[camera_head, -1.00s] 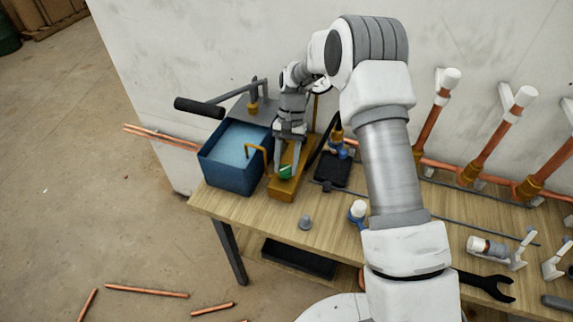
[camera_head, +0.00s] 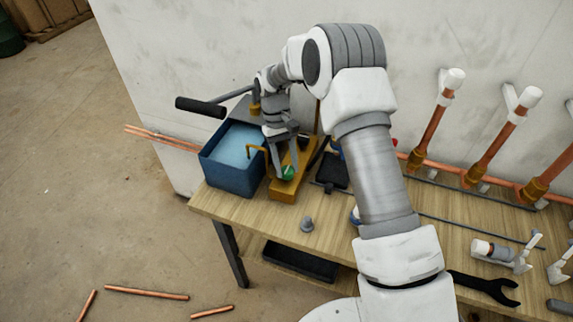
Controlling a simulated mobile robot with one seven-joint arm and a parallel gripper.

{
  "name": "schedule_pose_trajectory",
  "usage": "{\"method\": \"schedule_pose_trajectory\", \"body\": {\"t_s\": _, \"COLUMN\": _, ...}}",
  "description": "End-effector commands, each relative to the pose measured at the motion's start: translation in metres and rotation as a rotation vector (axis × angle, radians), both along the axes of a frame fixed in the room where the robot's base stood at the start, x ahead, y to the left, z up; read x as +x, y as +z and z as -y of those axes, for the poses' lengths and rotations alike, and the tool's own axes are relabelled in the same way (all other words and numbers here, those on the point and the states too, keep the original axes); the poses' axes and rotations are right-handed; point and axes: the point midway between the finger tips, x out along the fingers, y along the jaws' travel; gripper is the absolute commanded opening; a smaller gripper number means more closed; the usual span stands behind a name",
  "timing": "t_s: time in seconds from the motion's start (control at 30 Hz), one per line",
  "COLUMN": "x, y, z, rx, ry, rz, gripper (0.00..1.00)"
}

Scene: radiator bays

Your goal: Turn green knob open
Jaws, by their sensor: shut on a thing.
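The green knob (camera_head: 288,173) sits on the front part of a yellow-brown block (camera_head: 283,195) on the workbench, beside a blue water tank. My gripper (camera_head: 287,168) reaches down over the block from behind. Its fingers are at the knob and shut on it, one on either side as far as I can see. The fingers hide part of the knob. How far the knob is turned cannot be told at this size.
The blue tank (camera_head: 232,184) of water stands just left of the block, with a bent brass spout (camera_head: 256,149) at its edge. A black-handled lever (camera_head: 201,107) is behind. A grey peg (camera_head: 307,224) stands in front right. White-capped copper pipes (camera_head: 431,127) line the wall at right.

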Motion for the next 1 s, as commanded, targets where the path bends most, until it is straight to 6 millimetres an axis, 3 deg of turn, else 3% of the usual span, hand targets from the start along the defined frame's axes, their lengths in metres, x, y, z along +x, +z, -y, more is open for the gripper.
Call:
{"method": "schedule_pose_trajectory", "body": {"t_s": 0.5, "x": 0.0011, "y": 0.0006, "z": -0.0003, "rx": 0.001, "ry": 0.021, "rz": 0.005, "gripper": 0.0}}
{"method": "schedule_pose_trajectory", "body": {"t_s": 0.53, "x": 0.0011, "y": 0.0006, "z": -0.0003, "rx": 0.001, "ry": 0.021, "rz": 0.004, "gripper": 0.48}}
{"method": "schedule_pose_trajectory", "body": {"t_s": 0.67, "x": 0.0008, "y": 0.0005, "z": -0.0003, "rx": 0.001, "ry": 0.02, "rz": 0.004, "gripper": 0.71}}
{"method": "schedule_pose_trajectory", "body": {"t_s": 0.7, "x": 0.0007, "y": 0.0005, "z": -0.0002, "rx": 0.001, "ry": 0.02, "rz": 0.003, "gripper": 0.76}}
{"method": "schedule_pose_trajectory", "body": {"t_s": 1.0, "x": 0.0007, "y": 0.0013, "z": -0.0004, "rx": 0.001, "ry": 0.018, "rz": 0.002, "gripper": 0.76}}
